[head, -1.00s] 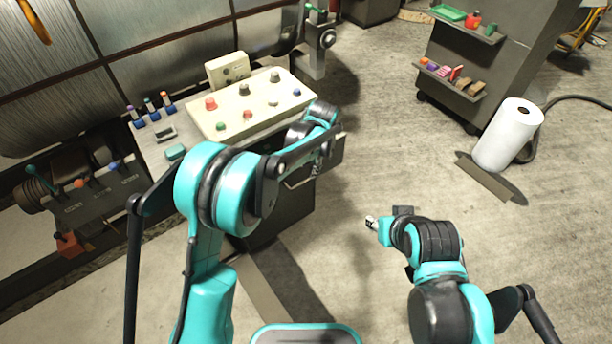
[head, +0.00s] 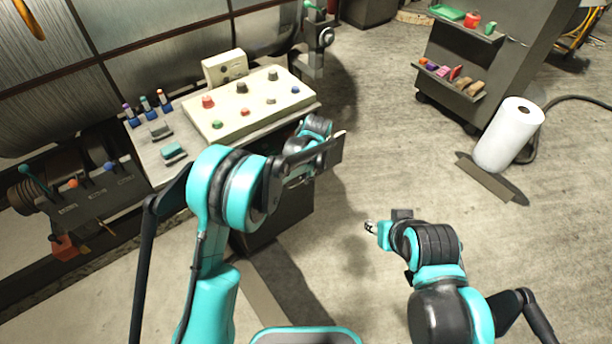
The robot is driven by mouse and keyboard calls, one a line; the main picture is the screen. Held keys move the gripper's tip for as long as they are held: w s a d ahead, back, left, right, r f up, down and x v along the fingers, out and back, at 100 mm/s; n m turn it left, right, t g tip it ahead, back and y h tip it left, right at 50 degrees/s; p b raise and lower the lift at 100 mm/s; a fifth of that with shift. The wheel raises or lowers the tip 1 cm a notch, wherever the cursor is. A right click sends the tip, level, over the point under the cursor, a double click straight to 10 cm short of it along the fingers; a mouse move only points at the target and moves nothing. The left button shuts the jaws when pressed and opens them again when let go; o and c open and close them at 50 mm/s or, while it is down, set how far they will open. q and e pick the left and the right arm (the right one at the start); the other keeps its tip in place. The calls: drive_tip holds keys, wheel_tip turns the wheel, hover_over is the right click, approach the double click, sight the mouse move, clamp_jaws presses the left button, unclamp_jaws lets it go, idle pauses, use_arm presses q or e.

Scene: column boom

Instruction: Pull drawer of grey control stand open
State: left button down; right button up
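The grey control stand (head: 150,160) is at the left centre of the head view, with a cream button panel (head: 250,108) on top. Its dark lower body (head: 285,218) shows below my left arm. A dark grey panel (head: 338,150), seemingly the drawer front, shows just right of my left wrist and appears to stand out from the stand. My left gripper (head: 300,178) is at this front, mostly hidden by its own arm; its grip on the handle cannot be made out. My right gripper (head: 371,228) is over bare floor, apart from the stand; its fingers are too small to judge.
A grey cabinet (head: 510,70) with small shelves of coloured items stands at the upper right. A white roll (head: 508,135) stands upright near it, with a dark hose behind. Large metal rolls and a lever console (head: 85,190) are at the left. The middle floor is clear.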

use_arm(q)
drive_tip(key=s+d, duration=0.5)
drive_tip(key=s, duration=0.2)
drive_tip(key=shift+d, duration=0.1)
drive_tip(key=c, duration=1.6)
unclamp_jaws()
wheel_tip(320, 180, up, 12)
drive_tip(key=s+d, duration=0.1)
drive_tip(key=shift+s+d, duration=0.15)
drive_tip(key=shift+s, duration=0.25)
